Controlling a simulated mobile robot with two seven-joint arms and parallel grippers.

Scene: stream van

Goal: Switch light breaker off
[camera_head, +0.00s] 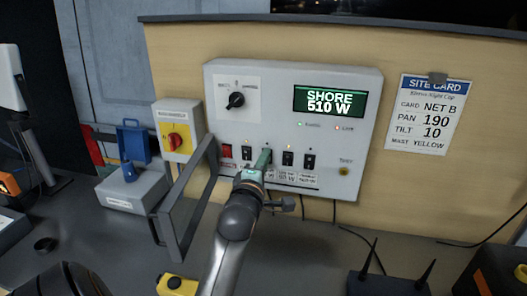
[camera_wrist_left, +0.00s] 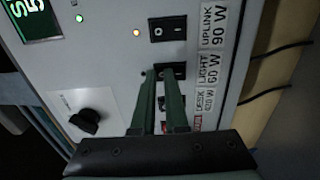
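The grey breaker panel (camera_head: 225,85) stands upright against the wooden wall, with a row of black rocker breakers along its bottom. The light breaker (camera_wrist_left: 180,70), labelled LIGHT 60 W, is partly hidden by my fingertips in the left wrist view; its rocker position cannot be told. My left gripper (camera_head: 263,158) reaches up to this row in the head view. In the wrist view its two green fingers (camera_wrist_left: 161,73) are close together with a narrow gap, holding nothing visible. Their tips are at the light breaker; contact cannot be told. My right gripper is not in view.
The uplink breaker (camera_wrist_left: 167,29) is beside the light breaker. The panel's display (camera_head: 330,101) reads SHORE 510 W. A grey bar handle (camera_head: 187,195) and a red-yellow rotary switch (camera_head: 178,141) are left of my gripper. A black router (camera_head: 388,284) stands at lower right.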

